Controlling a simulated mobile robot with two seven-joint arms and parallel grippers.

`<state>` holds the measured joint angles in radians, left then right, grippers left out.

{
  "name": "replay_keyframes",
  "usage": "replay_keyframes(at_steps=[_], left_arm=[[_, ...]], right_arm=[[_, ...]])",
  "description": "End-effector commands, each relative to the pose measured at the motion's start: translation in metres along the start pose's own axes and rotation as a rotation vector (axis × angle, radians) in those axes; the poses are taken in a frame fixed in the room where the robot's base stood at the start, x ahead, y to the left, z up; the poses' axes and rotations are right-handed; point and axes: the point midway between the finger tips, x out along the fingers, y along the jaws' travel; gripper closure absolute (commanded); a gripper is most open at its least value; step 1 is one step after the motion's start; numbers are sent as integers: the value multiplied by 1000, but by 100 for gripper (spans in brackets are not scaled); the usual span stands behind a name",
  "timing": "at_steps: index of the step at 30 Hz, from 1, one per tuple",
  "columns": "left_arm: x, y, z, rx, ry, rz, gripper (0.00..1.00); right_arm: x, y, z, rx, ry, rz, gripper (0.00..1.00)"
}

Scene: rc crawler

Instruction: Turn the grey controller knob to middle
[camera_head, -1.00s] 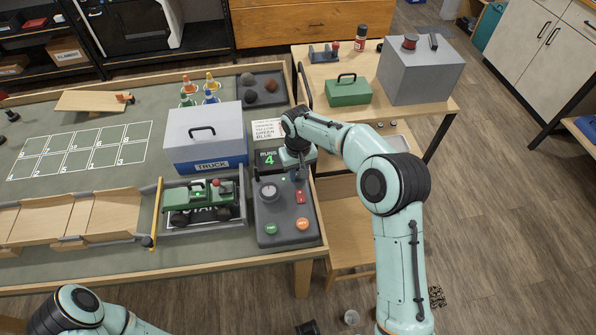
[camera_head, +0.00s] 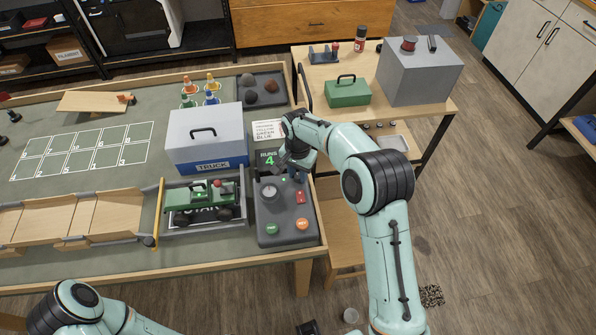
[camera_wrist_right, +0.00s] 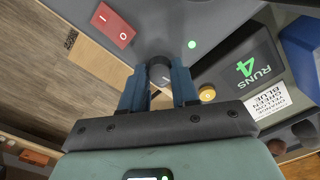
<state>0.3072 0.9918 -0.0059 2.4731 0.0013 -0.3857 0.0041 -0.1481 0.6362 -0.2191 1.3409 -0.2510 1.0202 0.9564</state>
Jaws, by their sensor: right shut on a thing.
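The grey control box (camera_head: 286,226) stands at the table's right front corner. In the right wrist view, the small dark grey knob (camera_wrist_right: 158,70) sits on the box between my two blue fingertips. My right gripper (camera_wrist_right: 158,86) is shut on it, one finger on each side. In the head view, my right gripper (camera_head: 297,177) is at the box's upper right and hides the knob. The knob's pointer direction cannot be read clearly. My left gripper is out of view; only part of its arm shows at the lower left.
A red switch (camera_head: 300,197), a round dial (camera_head: 269,192), a green button (camera_head: 271,229) and an orange button (camera_head: 302,224) share the box. The RUNS display (camera_head: 268,159) reads 4. A green truck (camera_head: 200,198) stands left of the box.

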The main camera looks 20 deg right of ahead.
Motion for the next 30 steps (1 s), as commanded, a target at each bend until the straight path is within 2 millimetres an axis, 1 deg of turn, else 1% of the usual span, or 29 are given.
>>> replay_keyframes(at_steps=[6, 12, 26, 27, 28, 29, 30], left_arm=[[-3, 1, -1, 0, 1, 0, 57], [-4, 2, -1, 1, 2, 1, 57], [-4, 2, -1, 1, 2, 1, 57], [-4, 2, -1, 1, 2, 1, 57], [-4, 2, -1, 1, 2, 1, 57], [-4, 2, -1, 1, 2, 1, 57], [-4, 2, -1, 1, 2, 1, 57]], right_arm=[[0, 0, 0, 98, 0, 0, 100], [0, 0, 0, 143, 0, 0, 100], [0, 0, 0, 153, 0, 0, 100], [0, 0, 0, 153, 0, 0, 61], [0, 0, 0, 153, 0, 0, 51], [0, 0, 0, 152, 0, 0, 45], [0, 0, 0, 152, 0, 0, 45]])
